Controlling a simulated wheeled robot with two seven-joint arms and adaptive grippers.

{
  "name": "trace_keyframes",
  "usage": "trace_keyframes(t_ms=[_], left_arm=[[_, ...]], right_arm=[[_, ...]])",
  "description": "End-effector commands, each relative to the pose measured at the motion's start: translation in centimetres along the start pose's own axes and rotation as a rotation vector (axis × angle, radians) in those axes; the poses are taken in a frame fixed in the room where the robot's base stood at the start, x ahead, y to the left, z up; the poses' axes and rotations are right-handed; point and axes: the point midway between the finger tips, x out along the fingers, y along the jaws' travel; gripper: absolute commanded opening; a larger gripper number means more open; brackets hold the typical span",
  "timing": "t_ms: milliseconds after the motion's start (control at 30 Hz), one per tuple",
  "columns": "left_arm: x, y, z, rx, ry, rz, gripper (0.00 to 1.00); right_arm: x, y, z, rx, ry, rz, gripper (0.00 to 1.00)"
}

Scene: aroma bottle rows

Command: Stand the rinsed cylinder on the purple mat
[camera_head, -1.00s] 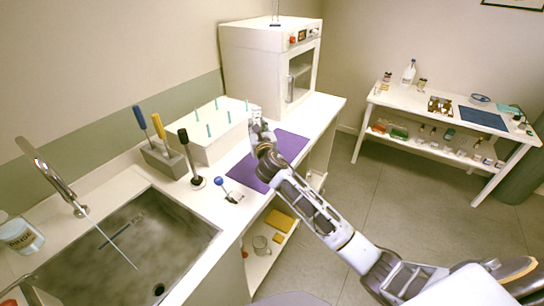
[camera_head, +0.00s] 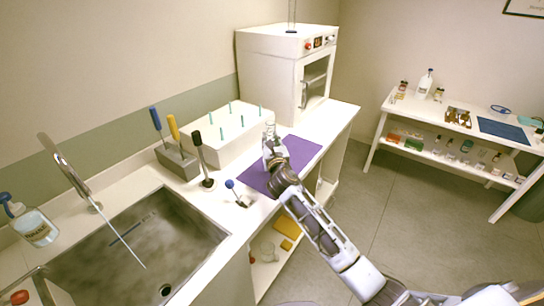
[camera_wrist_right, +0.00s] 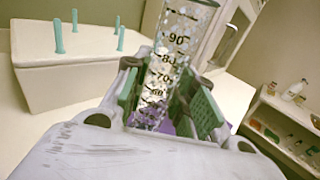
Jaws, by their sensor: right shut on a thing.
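My right gripper (camera_head: 270,146) is shut on a clear graduated cylinder (camera_wrist_right: 180,40). In the right wrist view the cylinder stands up between the green finger pads, with black scale marks and droplets on its wall. Its base is hidden by the gripper. The purple mat (camera_head: 302,151) lies flat on the counter, and my gripper is above its left part, near the white box. I cannot tell whether the cylinder touches the mat. My left gripper is not in view.
A white box with teal pegs (camera_head: 220,150) stands close to my right gripper. A white oven (camera_head: 270,65) is behind the mat. A black-handled tool (camera_head: 203,165), a blue-knobbed thing (camera_head: 231,185) and the sink (camera_head: 175,270) are to the left. The mat's right part is clear.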

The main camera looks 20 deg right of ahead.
Motion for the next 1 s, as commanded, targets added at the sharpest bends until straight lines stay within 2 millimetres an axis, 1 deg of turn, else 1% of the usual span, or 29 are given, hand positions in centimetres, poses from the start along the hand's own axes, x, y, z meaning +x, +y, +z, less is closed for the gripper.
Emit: trace_keyframes(t_ms=[33, 100, 200, 367, 567, 667, 900, 1000], left_arm=[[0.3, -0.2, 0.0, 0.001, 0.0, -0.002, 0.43], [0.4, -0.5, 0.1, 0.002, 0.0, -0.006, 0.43], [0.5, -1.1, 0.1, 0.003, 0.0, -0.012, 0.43], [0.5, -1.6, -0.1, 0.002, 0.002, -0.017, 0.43], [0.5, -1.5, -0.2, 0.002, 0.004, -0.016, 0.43], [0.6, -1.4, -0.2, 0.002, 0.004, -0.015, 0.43], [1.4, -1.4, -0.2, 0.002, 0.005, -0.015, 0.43], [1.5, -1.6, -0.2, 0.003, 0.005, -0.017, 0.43]], right_arm=[[0.0, 0.1, -0.9, 0.001, 0.003, 0.0, 0.01], [0.0, 0.0, -1.7, 0.001, 0.003, 0.0, 0.01], [0.0, 0.0, -2.2, 0.0, 0.0, 0.0, 0.01], [0.0, 0.0, -2.3, 0.0, -0.001, 0.0, 0.01], [0.0, 0.0, -2.4, 0.0, -0.001, 0.0, 0.01], [0.0, 0.0, -2.8, 0.001, 0.001, 0.0, 0.01], [0.0, 0.0, -5.4, 0.001, 0.002, 0.0, 0.01], [0.0, 0.0, -6.0, -0.001, 0.001, 0.0, 0.01]])
